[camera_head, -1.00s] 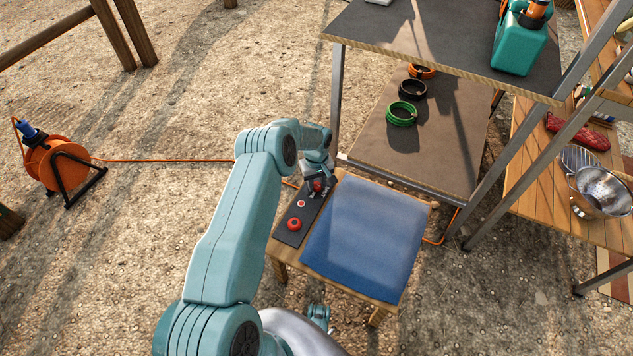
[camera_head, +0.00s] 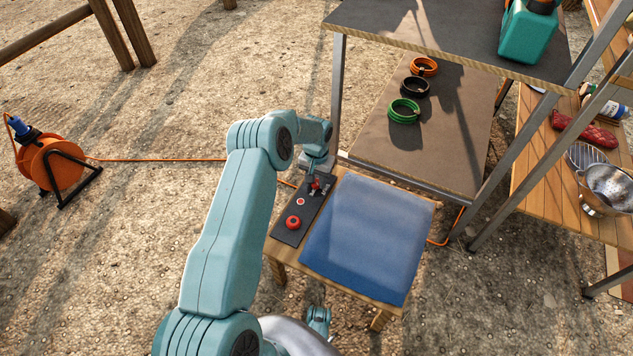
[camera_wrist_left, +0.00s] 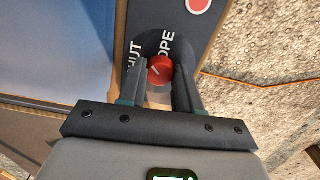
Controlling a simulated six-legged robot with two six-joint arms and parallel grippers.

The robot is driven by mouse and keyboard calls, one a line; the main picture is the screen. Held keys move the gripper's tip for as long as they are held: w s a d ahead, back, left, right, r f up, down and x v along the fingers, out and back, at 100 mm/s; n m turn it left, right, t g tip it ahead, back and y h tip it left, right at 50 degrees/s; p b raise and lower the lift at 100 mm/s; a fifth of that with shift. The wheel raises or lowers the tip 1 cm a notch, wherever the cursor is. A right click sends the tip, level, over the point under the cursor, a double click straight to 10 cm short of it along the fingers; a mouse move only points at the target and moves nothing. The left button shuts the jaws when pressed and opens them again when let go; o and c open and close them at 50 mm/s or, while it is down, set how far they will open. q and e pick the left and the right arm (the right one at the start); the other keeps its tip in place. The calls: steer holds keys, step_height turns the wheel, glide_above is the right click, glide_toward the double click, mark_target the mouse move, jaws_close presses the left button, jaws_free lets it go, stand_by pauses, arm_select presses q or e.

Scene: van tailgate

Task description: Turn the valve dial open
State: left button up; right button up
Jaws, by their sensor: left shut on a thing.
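The valve dial is a small red knob with a white pointer line, on a dark panel strip (camera_head: 284,237) at the left edge of a small wooden table. In the left wrist view the dial (camera_wrist_left: 160,71) sits between the two fingers of my left gripper (camera_wrist_left: 159,88), which is shut on it. The letters "SHUT" and "OPE" show beside the dial, and the pointer slants toward the upper left, near "SHUT". In the head view my left gripper (camera_head: 314,186) is at the panel's far end and partly hides the dial.
A red button (camera_head: 292,222) and a small red-and-white round mark (camera_head: 300,201) lie on the same panel. A blue cushion (camera_head: 365,235) covers the rest of the table. A metal-framed shelf (camera_head: 440,135) stands close behind. An orange cable reel (camera_head: 55,165) stands far left.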

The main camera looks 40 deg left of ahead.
arm_select(q)
steer(key=m+b, duration=0.1)
steer(key=m, duration=0.3)
steer(key=shift+w+m, duration=0.1)
steer(key=shift+m, duration=0.2)
steer(key=m, duration=0.4)
steer(key=shift+b, duration=0.35)
steer(key=o, duration=1)
steer(key=shift+o, duration=0.2)
steer(key=shift+r, duration=0.1)
step_height(320, 180, up, 16)
steer(key=p, duration=0.5)
steer(key=shift+p, duration=0.4)
